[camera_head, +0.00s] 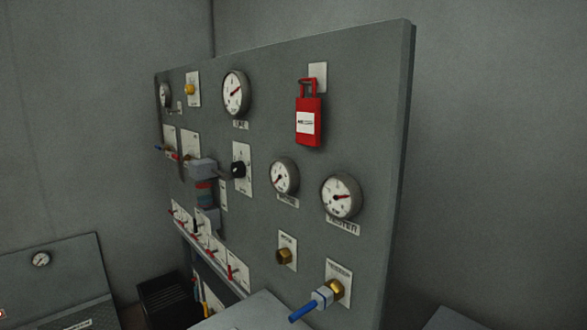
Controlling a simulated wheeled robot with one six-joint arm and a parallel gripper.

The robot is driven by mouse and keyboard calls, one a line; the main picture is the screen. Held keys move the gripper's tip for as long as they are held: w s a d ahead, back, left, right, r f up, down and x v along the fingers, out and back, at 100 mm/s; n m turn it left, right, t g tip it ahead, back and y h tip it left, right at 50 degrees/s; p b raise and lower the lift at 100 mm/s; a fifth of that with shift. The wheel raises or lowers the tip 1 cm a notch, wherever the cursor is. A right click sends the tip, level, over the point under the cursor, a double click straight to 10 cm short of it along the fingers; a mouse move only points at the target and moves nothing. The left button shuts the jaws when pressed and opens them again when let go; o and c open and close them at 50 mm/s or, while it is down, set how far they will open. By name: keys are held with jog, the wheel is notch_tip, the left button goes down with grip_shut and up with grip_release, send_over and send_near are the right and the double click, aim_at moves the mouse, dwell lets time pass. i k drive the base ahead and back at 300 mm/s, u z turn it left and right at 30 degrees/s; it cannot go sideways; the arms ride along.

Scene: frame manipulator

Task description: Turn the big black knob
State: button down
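The big black knob (238,170) sits on a white label plate (246,178) near the middle of the grey panel (270,210). It sticks out to the left from its plate in this slanted view. Its exact pointer setting is too small to read. My gripper cannot be made out in the head view, so its place relative to the knob does not show.

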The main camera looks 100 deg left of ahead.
aim_at(237, 169)
jog(key=k, duration=0.3)
jog(key=z, duration=1.35)
jog(key=i, duration=0.75)
jog(key=u, duration=4.65)
jog(key=i, duration=0.5)
jog(key=u, duration=1.8)
